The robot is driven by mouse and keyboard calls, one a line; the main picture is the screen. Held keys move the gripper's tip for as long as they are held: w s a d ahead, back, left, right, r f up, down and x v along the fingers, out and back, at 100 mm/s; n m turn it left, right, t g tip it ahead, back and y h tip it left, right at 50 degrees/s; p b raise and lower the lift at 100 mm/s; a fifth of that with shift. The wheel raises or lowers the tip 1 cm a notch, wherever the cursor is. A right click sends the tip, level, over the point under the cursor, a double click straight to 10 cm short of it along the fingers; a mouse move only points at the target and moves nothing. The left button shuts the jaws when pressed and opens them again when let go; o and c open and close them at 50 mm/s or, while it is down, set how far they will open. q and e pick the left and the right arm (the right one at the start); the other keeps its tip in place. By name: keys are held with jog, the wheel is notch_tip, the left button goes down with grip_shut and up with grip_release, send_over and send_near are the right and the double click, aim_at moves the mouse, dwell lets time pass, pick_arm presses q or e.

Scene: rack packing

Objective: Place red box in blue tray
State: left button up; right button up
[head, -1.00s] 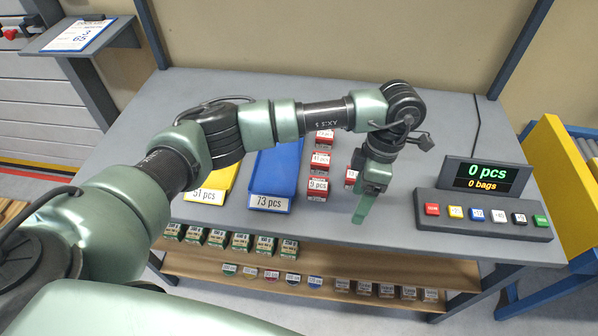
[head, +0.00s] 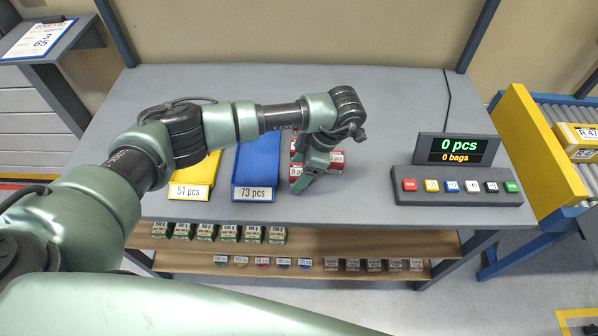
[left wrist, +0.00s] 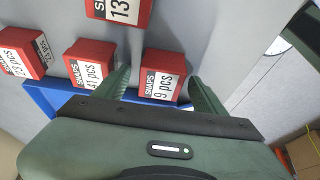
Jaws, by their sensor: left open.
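Several small red boxes with white labels (head: 296,171) stand on the grey table, right of the blue tray (head: 257,153). The tray's front label reads 73 pcs. My left gripper (head: 302,187) is at the front of the red boxes and partly hides them. In the left wrist view, its two green fingers (left wrist: 160,88) are open, one on each side of the red box marked 9 pcs (left wrist: 165,67). I cannot tell whether they touch it. Other red boxes (left wrist: 90,62) stand beside and beyond it. A blue edge (left wrist: 37,93) shows near the gripper.
A yellow tray (head: 190,191) marked 51 pcs stands left of the blue one. A display (head: 458,150) and a button panel (head: 458,195) stand at the right. A lower shelf (head: 300,266) holds small boxes and round items. The table between boxes and panel is clear.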

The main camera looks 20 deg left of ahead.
pick_arm(q)
grip_shut()
jog(key=shift+r, duration=0.1)
